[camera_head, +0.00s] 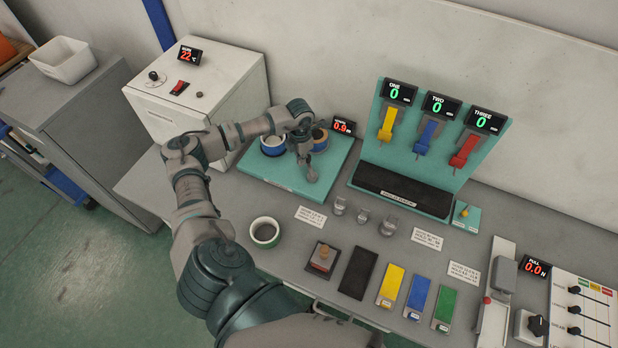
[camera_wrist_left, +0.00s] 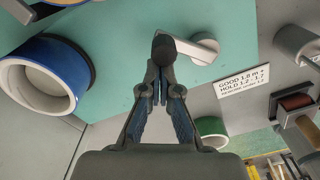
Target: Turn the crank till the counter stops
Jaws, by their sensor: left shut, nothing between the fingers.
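The teal rewinder board (camera_head: 262,172) carries a blue-and-white reel (camera_head: 273,145), a tan reel (camera_head: 320,138) and a small counter (camera_head: 343,128) with red digits that seem to read 0.0. In the left wrist view the blue reel (camera_wrist_left: 70,62) is at left. There a pale crank arm (camera_wrist_left: 204,48) with a dark knob (camera_wrist_left: 164,47) lies just beyond my fingertips. My left gripper (camera_head: 312,177) is over the board's right part; its fingers (camera_wrist_left: 157,82) are shut and empty, with the tips at the knob. I cannot tell whether they touch. My arm partly covers the reels in the head view.
A green-and-white cup (camera_head: 265,232) stands in front of the board. A printed card (camera_head: 311,217) and several metal weights (camera_head: 363,215) lie to its right. A teal stand (camera_head: 480,165) with three coloured levers rises behind. A white box unit (camera_head: 200,90) stands at left.

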